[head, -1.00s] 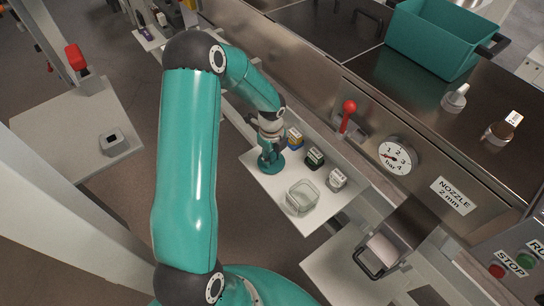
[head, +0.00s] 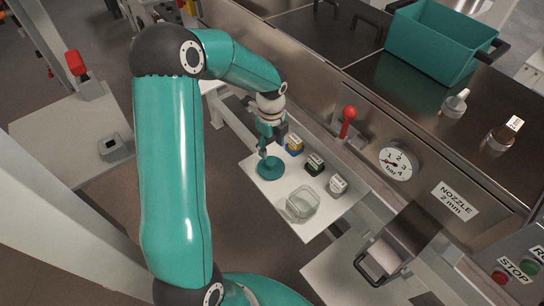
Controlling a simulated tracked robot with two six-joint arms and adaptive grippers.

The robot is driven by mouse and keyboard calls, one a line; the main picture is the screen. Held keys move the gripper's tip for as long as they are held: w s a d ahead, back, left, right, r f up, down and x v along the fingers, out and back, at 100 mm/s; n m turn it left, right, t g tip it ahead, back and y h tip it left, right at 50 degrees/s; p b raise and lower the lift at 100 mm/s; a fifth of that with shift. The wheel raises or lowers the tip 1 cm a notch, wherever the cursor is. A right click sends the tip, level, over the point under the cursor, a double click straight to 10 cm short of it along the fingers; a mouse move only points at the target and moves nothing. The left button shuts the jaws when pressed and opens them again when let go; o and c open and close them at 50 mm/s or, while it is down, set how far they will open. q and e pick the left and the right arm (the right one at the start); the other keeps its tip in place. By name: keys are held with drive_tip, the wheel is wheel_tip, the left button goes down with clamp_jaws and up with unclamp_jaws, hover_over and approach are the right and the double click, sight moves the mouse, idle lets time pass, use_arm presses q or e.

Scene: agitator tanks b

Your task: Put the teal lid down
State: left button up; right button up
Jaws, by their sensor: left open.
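The teal lid (head: 270,169) is a round disc with a knob, lying on the white shelf (head: 271,196) near its left end. My left gripper (head: 264,153) is open, just above and behind the lid. Its fingers point down and look clear of the lid's rim; whether a fingertip still touches the knob I cannot tell. A clear glass jar (head: 301,204) stands open on the same shelf, in front and to the right of the lid. My right gripper does not show.
A red-knobbed lever (head: 348,114) and a pressure gauge (head: 395,163) are on the steel panel behind.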

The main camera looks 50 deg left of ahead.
use_arm(q)
drive_tip(key=shift+r, duration=1.7)
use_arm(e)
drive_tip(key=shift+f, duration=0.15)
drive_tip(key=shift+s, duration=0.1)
